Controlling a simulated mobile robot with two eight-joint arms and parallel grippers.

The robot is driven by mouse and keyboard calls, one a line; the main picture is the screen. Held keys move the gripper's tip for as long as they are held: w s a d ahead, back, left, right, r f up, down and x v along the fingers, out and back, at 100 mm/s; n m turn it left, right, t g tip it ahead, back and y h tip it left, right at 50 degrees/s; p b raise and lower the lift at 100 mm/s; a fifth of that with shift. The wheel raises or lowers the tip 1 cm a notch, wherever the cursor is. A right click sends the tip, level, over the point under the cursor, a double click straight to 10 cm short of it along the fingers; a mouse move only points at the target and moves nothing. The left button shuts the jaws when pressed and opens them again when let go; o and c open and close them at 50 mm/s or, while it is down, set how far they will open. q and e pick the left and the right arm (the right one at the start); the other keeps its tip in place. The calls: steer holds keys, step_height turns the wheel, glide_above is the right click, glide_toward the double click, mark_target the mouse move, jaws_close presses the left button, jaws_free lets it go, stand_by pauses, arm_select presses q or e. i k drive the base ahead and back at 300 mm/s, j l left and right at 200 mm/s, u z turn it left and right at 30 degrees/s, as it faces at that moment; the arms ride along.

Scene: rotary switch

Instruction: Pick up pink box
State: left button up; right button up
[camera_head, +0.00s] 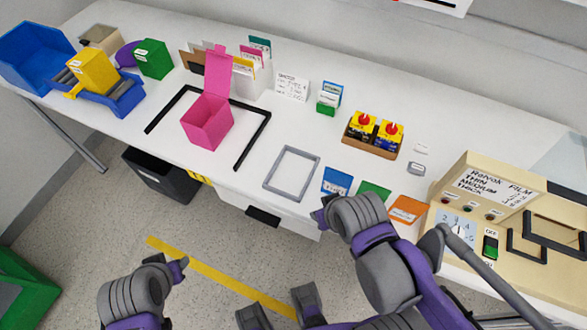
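The pink box (207,121) stands on the white table at left of centre, with its lid raised upright at the back. It sits inside a black U-shaped frame marking (258,133) that is open toward the front. My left arm (132,295) is at the bottom left, low in front of the table and well apart from the box. My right arm (385,265) is at the bottom right, near the table's front edge. Grey finger-like parts show at the bottom centre; I cannot tell which arm they belong to. Neither gripper's opening is clear. Nothing touches the pink box.
A green box (153,59), yellow box (93,72) and blue bin (38,57) stand at left. Card files (250,73) are close behind the pink box. A grey frame (291,173) lies to its right.

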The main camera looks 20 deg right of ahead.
mark_target(207, 124)
steer(key=j+u, duration=0.5)
steer(key=u, duration=0.25)
